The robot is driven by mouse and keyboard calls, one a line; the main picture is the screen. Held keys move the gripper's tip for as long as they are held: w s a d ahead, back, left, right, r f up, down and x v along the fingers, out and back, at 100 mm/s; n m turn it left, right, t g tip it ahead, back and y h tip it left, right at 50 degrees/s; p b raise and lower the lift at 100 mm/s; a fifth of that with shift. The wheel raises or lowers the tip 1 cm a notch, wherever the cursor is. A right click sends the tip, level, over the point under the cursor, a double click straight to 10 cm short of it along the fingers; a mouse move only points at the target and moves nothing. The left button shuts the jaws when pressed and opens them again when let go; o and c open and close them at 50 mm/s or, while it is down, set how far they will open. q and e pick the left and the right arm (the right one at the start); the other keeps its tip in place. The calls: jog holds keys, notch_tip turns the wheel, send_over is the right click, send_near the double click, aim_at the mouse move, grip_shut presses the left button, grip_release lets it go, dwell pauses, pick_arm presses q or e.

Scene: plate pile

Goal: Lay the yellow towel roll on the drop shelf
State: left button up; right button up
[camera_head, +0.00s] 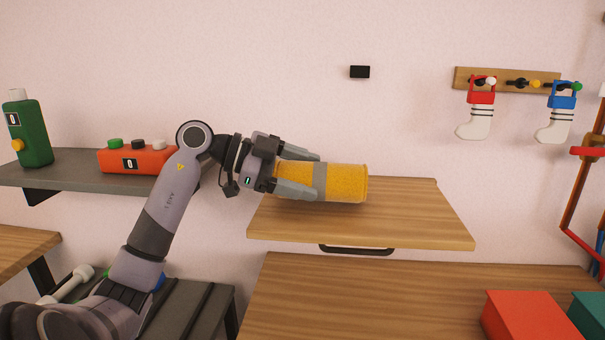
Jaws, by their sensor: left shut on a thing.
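The yellow towel roll (345,183) has a grey band around it and lies on its side, its length running left to right. My left gripper (305,173) comes in from the left and is shut on the roll, one finger along its far side and one along its near side. The roll is over the left part of the wooden drop shelf (420,212), which is folded out level from the wall and has a dark handle under its front edge. I cannot tell whether the roll touches the shelf. My right gripper is not in view.
A grey shelf (70,178) at left holds a green bottle (35,135) and an orange box with buttons (135,160). A wooden table (390,300) stands below the drop shelf, with a red box (530,316) at right. Stockings (476,120) hang on a wall rack. The drop shelf's right side is clear.

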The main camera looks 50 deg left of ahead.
pick_arm(q)
jog(key=shift+f+b, duration=0.3)
jog(key=shift+f, duration=0.1)
jog(key=o, duration=1.3)
jog(key=b+v, duration=0.1)
jog(key=v, duration=0.5)
jog(key=shift+f, duration=0.1)
jog(key=shift+s+a+r+b, duration=0.3)
jog(key=shift+s+a, duration=0.05)
jog(key=shift+s, duration=0.1)
